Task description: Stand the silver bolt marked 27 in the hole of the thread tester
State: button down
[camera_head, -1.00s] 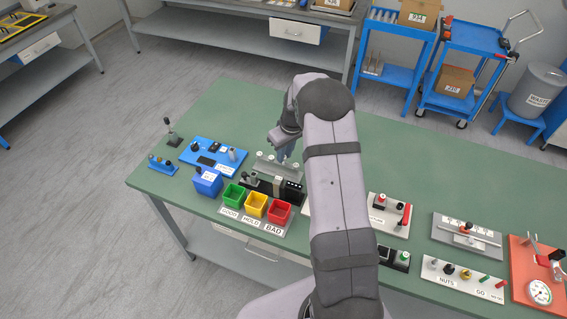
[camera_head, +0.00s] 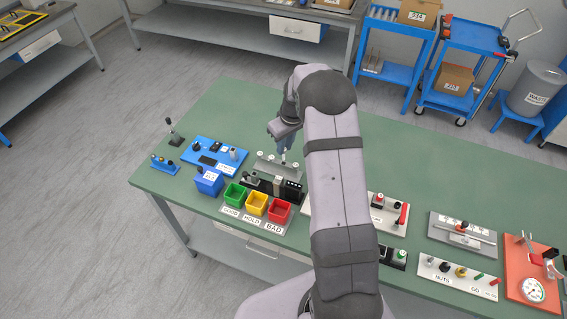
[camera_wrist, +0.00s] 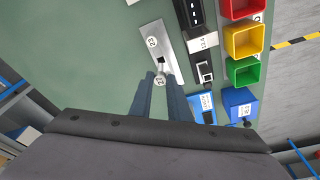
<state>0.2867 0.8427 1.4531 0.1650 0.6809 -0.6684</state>
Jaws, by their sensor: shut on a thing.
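My gripper (camera_wrist: 161,79) is shut on a silver bolt (camera_wrist: 159,81) with a round white numbered top. The number is too small to read surely. The bolt shows just below my gripper (camera_head: 283,148) in the head view. A silver rack (camera_wrist: 167,46) lies under it, with a bolt marked 23 (camera_wrist: 153,41) standing at one end and a dark square opening beside the held bolt. A dark device with a grey block (camera_head: 278,184) stands in front of the rack. I cannot tell for sure which fixture is the thread tester.
Green (camera_head: 232,193), yellow (camera_head: 255,204) and red (camera_head: 279,212) bins stand in front of the dark device. A blue bin (camera_head: 208,182) and a blue fixture plate (camera_head: 227,165) are to the left. The green table top behind the rack is clear.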

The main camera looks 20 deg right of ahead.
jog(key=shift+d, duration=0.15)
jog(key=shift+d+r, duration=0.1)
jog(key=shift+d, duration=0.2)
jog(key=s+d+r+m, duration=0.3)
jog(key=s+d+r, duration=0.1)
jog(key=d+r, duration=0.5)
jog(key=s+a+f+n, duration=0.1)
jog(key=s+f+n, duration=0.2)
jog(key=s, duration=0.4)
jog(key=shift+s, duration=0.25)
jog(key=shift+a, duration=0.1)
